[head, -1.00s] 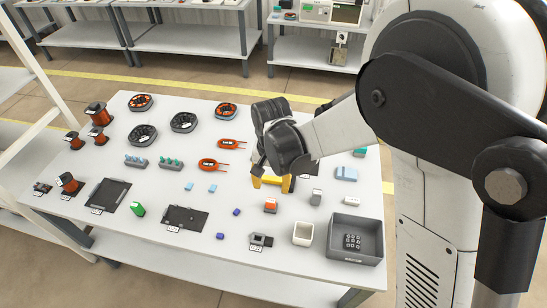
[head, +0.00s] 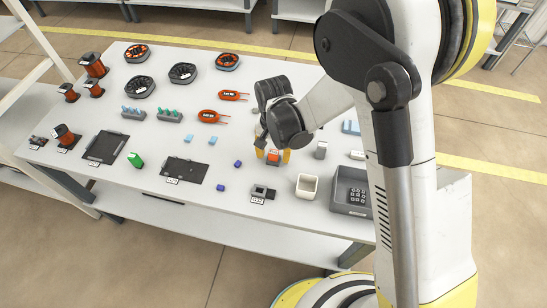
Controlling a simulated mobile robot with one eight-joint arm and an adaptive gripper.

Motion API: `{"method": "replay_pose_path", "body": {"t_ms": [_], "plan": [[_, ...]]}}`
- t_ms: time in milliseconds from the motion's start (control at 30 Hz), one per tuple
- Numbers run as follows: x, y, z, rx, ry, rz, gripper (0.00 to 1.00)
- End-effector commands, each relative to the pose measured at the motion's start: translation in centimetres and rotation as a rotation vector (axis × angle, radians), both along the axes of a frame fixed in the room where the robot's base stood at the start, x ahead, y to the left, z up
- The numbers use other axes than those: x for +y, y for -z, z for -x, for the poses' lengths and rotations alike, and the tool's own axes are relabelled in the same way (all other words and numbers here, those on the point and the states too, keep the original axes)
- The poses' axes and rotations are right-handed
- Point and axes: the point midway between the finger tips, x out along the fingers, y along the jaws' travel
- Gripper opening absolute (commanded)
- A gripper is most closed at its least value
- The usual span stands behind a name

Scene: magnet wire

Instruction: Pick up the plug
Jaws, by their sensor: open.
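I cannot tell for sure which item is the plug. A small orange block with a grey lower part (head: 273,157) stands on the white table, right of the middle. My gripper (head: 274,154) is low over it, pointing down. Its yellow fingers are apart and show on the left and right of the block. The dark wrist hides what lies behind. I cannot tell whether the fingers touch the block.
A grey block (head: 320,150) stands close on the right. A white open cup (head: 307,187) and a grey bin (head: 347,208) stand in front to the right. A small blue block (head: 238,164) lies to the left. Black spools, orange coils and dark trays fill the left side.

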Motion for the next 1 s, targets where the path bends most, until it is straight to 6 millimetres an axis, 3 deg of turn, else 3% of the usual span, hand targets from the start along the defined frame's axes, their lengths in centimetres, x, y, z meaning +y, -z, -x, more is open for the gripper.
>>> {"method": "replay_pose_path", "body": {"t_ms": [133, 300, 767, 1000], "plan": [[0.0, -0.2, 0.0, 0.000, 0.000, 0.000, 0.51], [0.0, -0.2, 0.0, 0.000, 0.000, 0.000, 0.00], [0.0, -0.5, 0.0, 0.000, 0.000, 0.000, 0.00], [0.0, -3.5, 0.0, 0.000, 0.000, 0.000, 0.00]]}}
